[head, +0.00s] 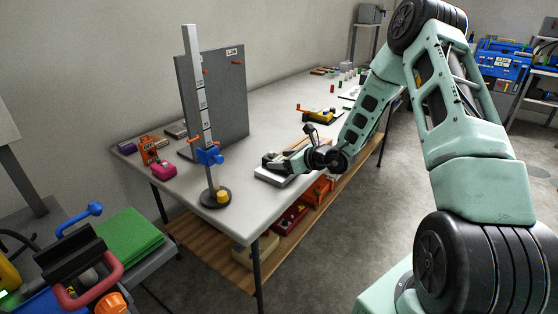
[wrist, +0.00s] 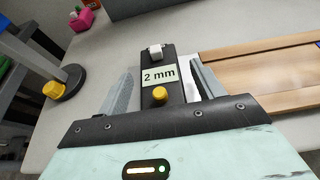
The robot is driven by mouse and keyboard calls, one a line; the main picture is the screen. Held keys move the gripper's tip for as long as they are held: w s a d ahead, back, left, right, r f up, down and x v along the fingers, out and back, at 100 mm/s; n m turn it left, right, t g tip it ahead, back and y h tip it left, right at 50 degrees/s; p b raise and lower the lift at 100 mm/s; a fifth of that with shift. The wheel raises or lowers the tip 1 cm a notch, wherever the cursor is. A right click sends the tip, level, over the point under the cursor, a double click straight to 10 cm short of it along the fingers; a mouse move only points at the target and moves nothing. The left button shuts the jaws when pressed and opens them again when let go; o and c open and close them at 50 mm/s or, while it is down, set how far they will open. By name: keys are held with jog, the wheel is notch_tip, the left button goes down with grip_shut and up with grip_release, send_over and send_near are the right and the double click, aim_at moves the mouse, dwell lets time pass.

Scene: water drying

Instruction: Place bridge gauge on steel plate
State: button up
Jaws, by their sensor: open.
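The bridge gauge (wrist: 159,92) is a dark bar with a "2 mm" label, a yellow knob and a pale roller at its far end. My gripper (wrist: 163,72) is open, with one finger on each side of the gauge; a gap shows on the right. In the head view my gripper (head: 283,163) is low at the table's front edge. A pale flat plate (head: 271,179), apparently the steel plate, lies under it. In the wrist view a bright strip of it (wrist: 190,86) shows beside the gauge. I cannot tell whether the gauge touches the plate.
A wooden board (wrist: 262,76) lies right of the gauge. A tall upright scale (head: 201,110) on a round base with a yellow knob (head: 222,196) stands left, before a grey panel (head: 224,100). A pink object (head: 164,171) is behind. The table between scale and gripper is clear.

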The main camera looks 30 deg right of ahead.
jog(key=v, duration=1)
jog(key=s+a+r+n+g+y, duration=0.2)
jog(key=s+a+n+g, duration=0.15)
jog(key=a+n, duration=0.4)
jog(key=s+a+r+n+g+y, duration=0.2)
jog(key=s+a+n+g, duration=0.15)
jog(key=a, duration=0.75)
jog(key=s+a+r+n+g+y, duration=0.2)
jog(key=s+a+n+g, duration=0.15)
jog(key=a+n, duration=0.4)
jog(key=s+a+r+n+g+h, duration=0.1)
jog(key=s+a+n+h, duration=0.2)
jog(key=s+n, duration=0.6)
jog(key=s+a+r+n+g+h, duration=0.1)
jog(key=s+a+r+n+h, duration=0.1)
jog(key=s+n+h, duration=0.5)
jog(key=s+a+n, duration=0.1)
jog(key=s+n, duration=0.1)
jog(key=n, duration=0.3)
jog(key=shift+s+a, duration=0.2)
jog(key=shift+s, duration=0.15)
